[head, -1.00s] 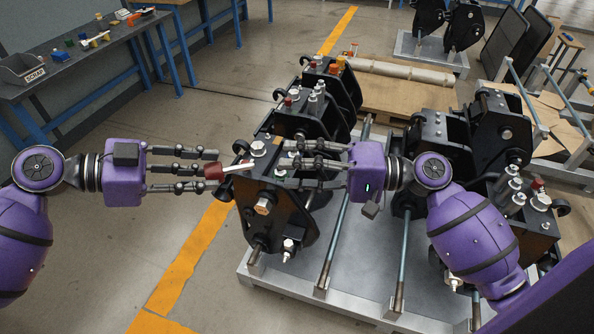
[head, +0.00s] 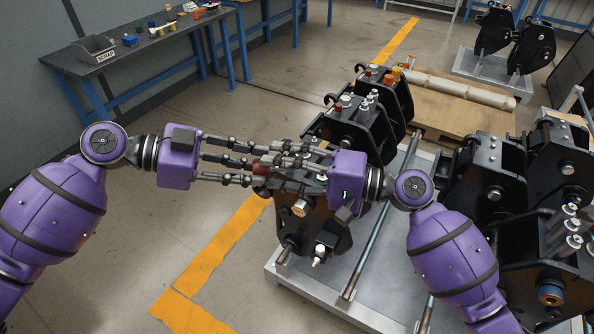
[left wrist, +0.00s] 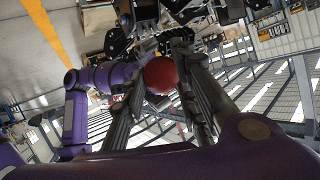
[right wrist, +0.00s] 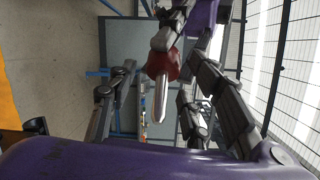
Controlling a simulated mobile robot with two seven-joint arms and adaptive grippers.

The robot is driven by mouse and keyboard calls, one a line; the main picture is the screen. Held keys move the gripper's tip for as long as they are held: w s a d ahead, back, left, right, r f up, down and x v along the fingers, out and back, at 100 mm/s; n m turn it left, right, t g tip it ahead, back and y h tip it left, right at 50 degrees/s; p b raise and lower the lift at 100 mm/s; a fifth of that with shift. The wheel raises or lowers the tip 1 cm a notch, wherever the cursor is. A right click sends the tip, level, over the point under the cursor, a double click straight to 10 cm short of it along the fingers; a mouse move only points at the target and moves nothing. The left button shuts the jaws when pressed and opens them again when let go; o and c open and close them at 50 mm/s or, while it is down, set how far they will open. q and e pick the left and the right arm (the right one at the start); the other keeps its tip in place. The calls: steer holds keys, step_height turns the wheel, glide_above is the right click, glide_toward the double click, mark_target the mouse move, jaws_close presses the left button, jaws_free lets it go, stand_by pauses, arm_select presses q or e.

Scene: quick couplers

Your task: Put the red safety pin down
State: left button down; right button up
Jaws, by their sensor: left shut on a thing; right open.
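The red safety pin (head: 260,167) has a red head and a bright metal shaft. My left gripper (head: 252,162) is shut on the red head, which also shows between its fingers in the left wrist view (left wrist: 160,75). In the right wrist view the pin's shaft (right wrist: 160,98) points down the picture, toward my right palm. My right gripper (head: 277,168) is open, its fingers spread on both sides of the pin and apart from the shaft. In the head view the fingers of both hands overlap and hide most of the shaft.
Just behind and below the hands is a black coupler (head: 315,225) with bolts, on a grey metal pallet (head: 290,278). More couplers (head: 550,255) stand at right. A workbench (head: 140,52) with a scrap bin (head: 92,49) is at back left. The floor at left is clear.

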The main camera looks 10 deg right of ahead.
steer(key=shift+a, duration=0.1)
steer(key=c, duration=1)
arm_select(q)
steer(key=c, duration=1.3)
jaws_free()
arm_select(e)
steer(key=shift+c, duration=0.8)
arm_select(q)
steer(key=shift+a, duration=0.1)
